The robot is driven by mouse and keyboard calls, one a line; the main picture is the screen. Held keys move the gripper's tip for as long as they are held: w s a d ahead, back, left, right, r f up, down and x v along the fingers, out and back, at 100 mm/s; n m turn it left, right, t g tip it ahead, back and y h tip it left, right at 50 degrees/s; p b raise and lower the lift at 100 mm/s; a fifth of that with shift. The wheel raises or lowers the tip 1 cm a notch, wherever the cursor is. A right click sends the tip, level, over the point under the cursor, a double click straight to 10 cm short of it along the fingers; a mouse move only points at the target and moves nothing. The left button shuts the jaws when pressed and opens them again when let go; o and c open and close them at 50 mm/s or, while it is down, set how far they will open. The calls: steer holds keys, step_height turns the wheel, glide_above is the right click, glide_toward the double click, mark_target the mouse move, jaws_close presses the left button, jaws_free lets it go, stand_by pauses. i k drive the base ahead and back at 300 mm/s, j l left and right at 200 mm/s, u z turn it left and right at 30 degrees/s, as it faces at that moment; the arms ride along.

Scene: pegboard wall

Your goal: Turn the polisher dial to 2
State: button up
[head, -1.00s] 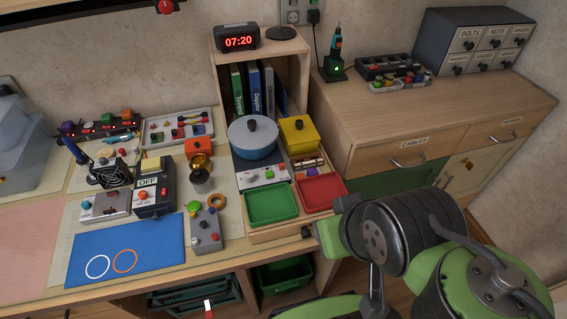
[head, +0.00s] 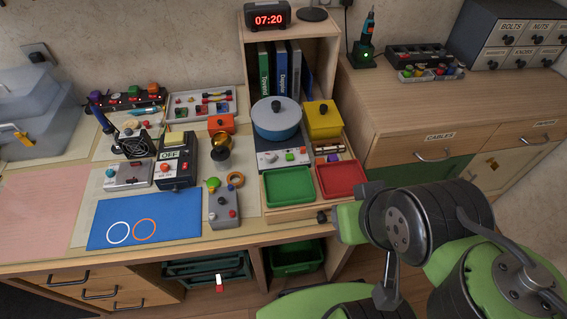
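No dial in the head view is readably marked as the polisher's, so I cannot tell which one it is. A grey control box (head: 223,209) with small coloured knobs stands on the bench, right of the blue mat. A silver box with a teal knob (head: 128,174) stands left of a dark device with an OFF display (head: 174,160). A light panel with small knobs (head: 283,158) sits below the blue pot. Any dial numbers are too small to read.
The blue mat (head: 101,226) with two rings lies at the bench front. Green (head: 289,201) and red (head: 365,193) trays sit on the raised wooden stand. A blue pot (head: 276,127) and yellow box (head: 323,120) stand behind them. A wooden cabinet (head: 385,140) stands right.

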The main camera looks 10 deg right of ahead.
mark_target(271, 156)
steer(key=j+u, duration=0.2)
steer(key=j, duration=0.25)
steer(key=i+j+u, duration=0.15)
steer(key=j, duration=0.3)
steer(key=j+u, duration=0.2)
steer(key=j, duration=0.25)
steer(key=i, duration=0.05)
